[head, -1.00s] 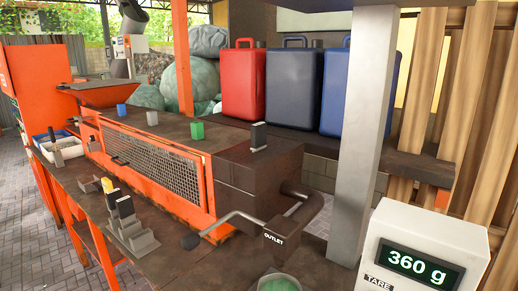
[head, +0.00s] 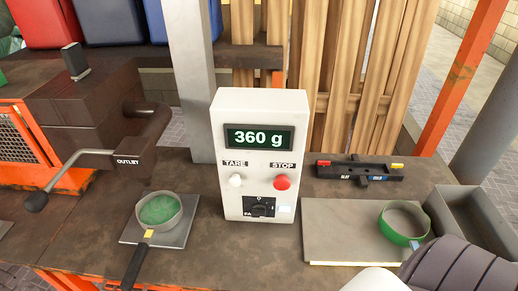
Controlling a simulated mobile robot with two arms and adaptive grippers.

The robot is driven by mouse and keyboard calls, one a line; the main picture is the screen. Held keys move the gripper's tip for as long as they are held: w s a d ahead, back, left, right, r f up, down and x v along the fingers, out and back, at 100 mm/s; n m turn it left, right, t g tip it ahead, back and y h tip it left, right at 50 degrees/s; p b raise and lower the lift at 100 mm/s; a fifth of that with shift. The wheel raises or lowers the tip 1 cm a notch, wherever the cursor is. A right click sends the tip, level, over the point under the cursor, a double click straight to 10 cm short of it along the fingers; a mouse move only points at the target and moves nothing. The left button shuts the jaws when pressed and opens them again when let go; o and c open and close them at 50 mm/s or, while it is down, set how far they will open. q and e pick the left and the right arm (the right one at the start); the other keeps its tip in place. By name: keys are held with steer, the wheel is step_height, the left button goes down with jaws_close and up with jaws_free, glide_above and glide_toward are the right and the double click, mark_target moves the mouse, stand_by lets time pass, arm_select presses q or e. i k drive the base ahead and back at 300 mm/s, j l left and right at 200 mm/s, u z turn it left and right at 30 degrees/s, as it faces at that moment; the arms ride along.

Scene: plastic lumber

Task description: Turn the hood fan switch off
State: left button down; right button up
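The white control box (head: 231,112) stands upright on the workbench in the middle of the head view. Low on its front is a black switch (head: 260,207) with a dark knob. Its label, partly hidden, seems to begin with "FA", and its on or off position is too small to read. A small pale square (head: 285,210) sits right of the switch. Above are a white TARE button (head: 235,181), a red STOP button (head: 282,182) and a display (head: 259,138) reading 360 g. Neither gripper shows; parts of my arm fill the lower right corner, apart from the switch.
A green-filled pan (head: 160,210) with a black handle sits on a plate (head: 176,236) left of the box, near the outlet pipe and crank (head: 70,165). A green-rimmed bowl (head: 402,222), a board (head: 335,227) and a black rail (head: 360,173) lie right.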

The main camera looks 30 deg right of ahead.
mark_target(258, 210)
steer(key=z, duration=1.05)
steer(key=j, duration=0.2)
